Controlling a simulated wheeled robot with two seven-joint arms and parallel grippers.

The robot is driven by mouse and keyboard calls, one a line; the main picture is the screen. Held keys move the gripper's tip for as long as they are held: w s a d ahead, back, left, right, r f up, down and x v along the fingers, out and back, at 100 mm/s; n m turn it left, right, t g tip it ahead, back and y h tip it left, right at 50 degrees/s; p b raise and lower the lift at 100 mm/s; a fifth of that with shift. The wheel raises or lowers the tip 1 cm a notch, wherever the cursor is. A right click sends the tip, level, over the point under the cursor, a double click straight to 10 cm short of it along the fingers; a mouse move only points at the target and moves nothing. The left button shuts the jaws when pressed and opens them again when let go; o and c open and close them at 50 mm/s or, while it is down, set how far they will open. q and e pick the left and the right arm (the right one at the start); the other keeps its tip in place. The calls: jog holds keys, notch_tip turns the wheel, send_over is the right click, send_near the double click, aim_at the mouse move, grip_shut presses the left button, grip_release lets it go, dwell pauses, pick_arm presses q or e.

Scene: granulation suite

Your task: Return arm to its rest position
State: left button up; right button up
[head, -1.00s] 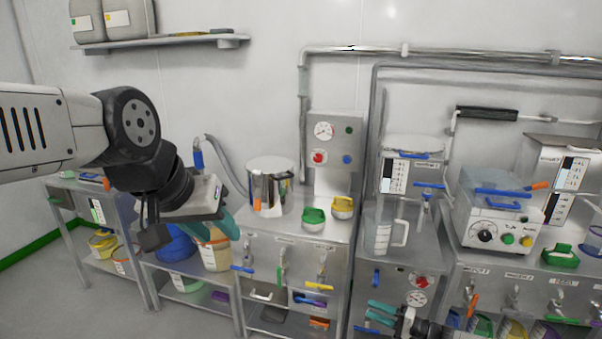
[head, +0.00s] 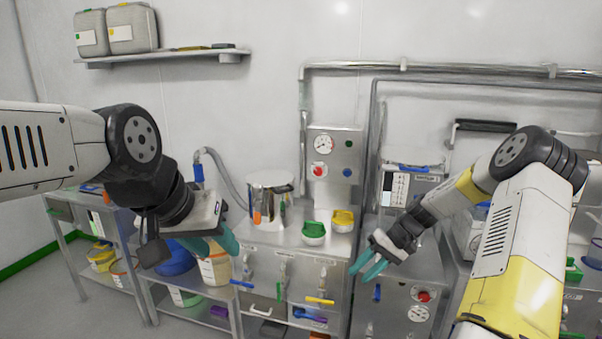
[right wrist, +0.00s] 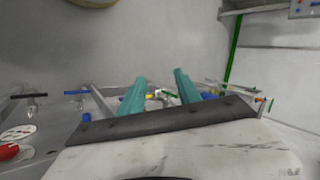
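My right gripper (head: 366,268) is raised in front of the steel benches in the head view, its teal fingers pointing left and down. In the right wrist view its two teal fingers (right wrist: 158,92) stand apart with nothing between them. My left gripper (head: 222,240) is at the left in the head view, in front of the lower shelf with tubs. Its teal fingers are partly hidden behind its own wrist body, so its opening does not show clearly.
A steel pot (head: 271,200) and green (head: 314,232) and yellow (head: 343,221) scoops stand on the middle bench. A control panel (head: 335,155) rises behind. Pipes run along the wall. A shelf (head: 165,55) holds containers at upper left. Blue and cream tubs sit below my left gripper.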

jog(key=s+a+r+t+h, duration=0.2)
jog(key=s+r+h, duration=0.1)
jog(key=s+r, duration=0.75)
jog(key=s+a+r+t+h, duration=0.1)
jog(key=s+r+t+h, duration=0.15)
jog(key=s+r, duration=0.8)
jog(key=s+r+m+t, duration=0.1)
jog(key=s+r+t, duration=0.1)
jog(key=s+r, duration=0.2)
jog(key=shift+s+a+r, duration=0.35)
jog(key=shift+r, duration=0.75)
jog(key=shift+t, duration=0.25)
